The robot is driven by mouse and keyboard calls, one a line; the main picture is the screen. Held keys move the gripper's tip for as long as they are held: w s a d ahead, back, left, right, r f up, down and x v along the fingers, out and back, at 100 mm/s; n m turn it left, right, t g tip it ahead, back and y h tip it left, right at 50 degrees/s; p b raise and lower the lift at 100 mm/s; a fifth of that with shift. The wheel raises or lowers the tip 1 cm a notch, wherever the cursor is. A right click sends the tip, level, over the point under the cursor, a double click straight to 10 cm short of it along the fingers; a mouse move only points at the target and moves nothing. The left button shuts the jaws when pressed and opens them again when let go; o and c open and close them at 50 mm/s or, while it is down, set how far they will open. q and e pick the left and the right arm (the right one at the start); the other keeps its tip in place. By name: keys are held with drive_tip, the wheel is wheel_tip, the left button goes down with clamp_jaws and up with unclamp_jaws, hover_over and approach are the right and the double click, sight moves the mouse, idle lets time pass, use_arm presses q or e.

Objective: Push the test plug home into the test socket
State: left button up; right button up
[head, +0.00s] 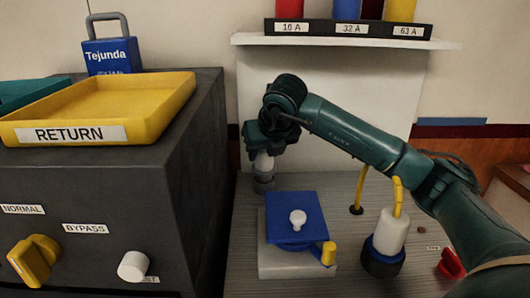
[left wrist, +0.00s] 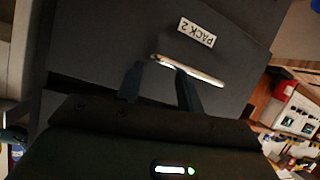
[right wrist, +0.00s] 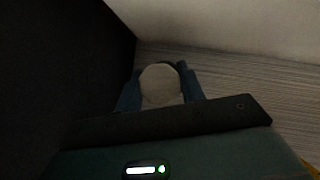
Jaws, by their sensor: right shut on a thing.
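The plug with a white body (head: 391,232) and yellow cable stands upright in a dark round socket (head: 383,262) with a blue ring, at the right of the grey bench. I cannot tell how deep it sits. My right gripper (head: 264,152) is away from it, at the back left of the bench, shut on a pale cylinder (head: 264,166). The cylinder's round pale end also shows between the fingers in the right wrist view (right wrist: 160,85). My left gripper (left wrist: 160,80) is open near a metal handle on a dark front labelled PACK 2 (left wrist: 196,33).
A blue-topped block (head: 297,220) with a white knob and yellow tab stands mid-bench. The dark cabinet (head: 190,190) with the yellow RETURN tray (head: 130,130) is left of it. A shelf (head: 340,40) overhangs the back. A red item (head: 450,264) lies at the right.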

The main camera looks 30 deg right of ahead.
idle(0.6)
drive_tip(key=shift+r+p, duration=0.1)
drive_tip(key=shift+p, duration=0.2)
idle(0.4)
idle(1.0)
drive_tip(key=shift+f+b, duration=0.6)
drive_tip(key=shift+f, duration=0.05)
drive_tip(key=shift+s+f, duration=0.1)
drive_tip(key=shift+f, duration=0.1)
drive_tip(key=shift+f+b, duration=0.1)
drive_tip(key=shift+b, duration=0.2)
drive_tip(key=shift+s+a+f+b, duration=0.1)
drive_tip(key=shift+s+f+b, duration=0.05)
drive_tip(key=shift+f+b, duration=0.25)
